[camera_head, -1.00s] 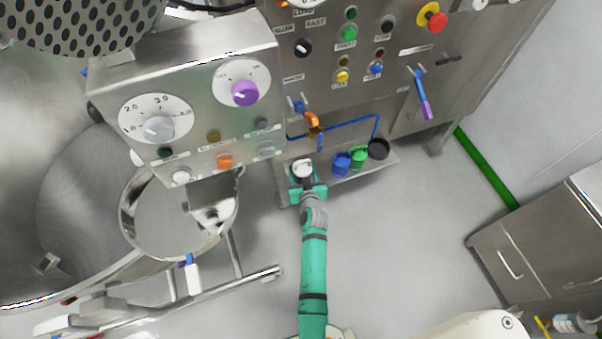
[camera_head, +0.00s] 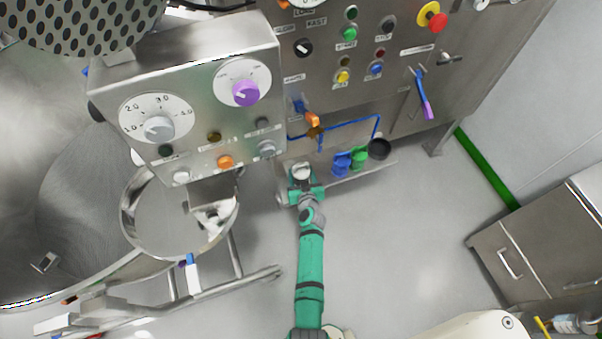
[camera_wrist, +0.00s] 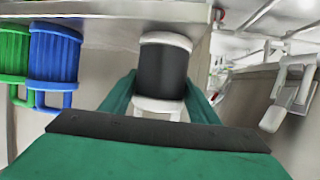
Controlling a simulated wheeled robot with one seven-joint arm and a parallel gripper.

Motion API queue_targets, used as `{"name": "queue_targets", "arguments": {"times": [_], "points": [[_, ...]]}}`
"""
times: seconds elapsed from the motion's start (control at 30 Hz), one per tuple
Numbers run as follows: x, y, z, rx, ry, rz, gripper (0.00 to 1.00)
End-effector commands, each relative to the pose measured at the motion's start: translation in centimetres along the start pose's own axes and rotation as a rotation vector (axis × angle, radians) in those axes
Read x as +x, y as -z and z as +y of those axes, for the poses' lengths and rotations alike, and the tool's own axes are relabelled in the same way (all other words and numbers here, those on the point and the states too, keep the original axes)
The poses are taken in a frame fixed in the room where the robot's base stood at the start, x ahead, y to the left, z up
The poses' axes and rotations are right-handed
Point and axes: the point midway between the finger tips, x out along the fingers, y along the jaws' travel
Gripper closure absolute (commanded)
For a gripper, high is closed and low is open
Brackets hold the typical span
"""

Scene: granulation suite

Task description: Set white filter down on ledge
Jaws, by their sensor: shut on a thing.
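My gripper (camera_head: 304,188) is shut on the white filter (camera_head: 301,171), at the left end of the ledge (camera_head: 328,180) under the control panel. In the wrist view the white filter (camera_wrist: 163,70) shows white ends and a dark middle band, between my green fingers (camera_wrist: 160,100). The ledge (camera_wrist: 100,10) runs along the top of that view, close to the filter's far end. I cannot tell whether they touch. A blue filter (camera_head: 341,164) and a green filter (camera_head: 359,158) stand on the ledge to the right; both show at the left in the wrist view.
A dark round ring (camera_head: 379,149) is at the right end of the ledge. Blue piping (camera_head: 350,124) with an orange-handled valve (camera_head: 313,119) is just above. A steel bowl (camera_head: 180,215) with rails is to the left. Open floor (camera_head: 400,230) lies to the right.

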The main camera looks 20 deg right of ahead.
Motion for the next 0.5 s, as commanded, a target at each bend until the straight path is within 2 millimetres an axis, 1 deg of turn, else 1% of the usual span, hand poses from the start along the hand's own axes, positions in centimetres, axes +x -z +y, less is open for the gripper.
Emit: {"name": "queue_targets", "arguments": {"times": [0.03, 0.07, 0.1, 0.13, 0.5], "points": [[0.07, -0.1, 0.0, 0.002, 0.0, 0.0, 0.71], [0.07, -0.19, 0.0, 0.002, 0.0, -0.001, 0.43], [0.06, -0.17, -0.01, 0.001, 0.0, -0.001, 0.33], [0.06, -0.16, -0.01, 0.001, 0.0, 0.0, 0.26], [-0.01, 0.01, -0.02, 0.0, 0.0, 0.0, 0.26]]}}
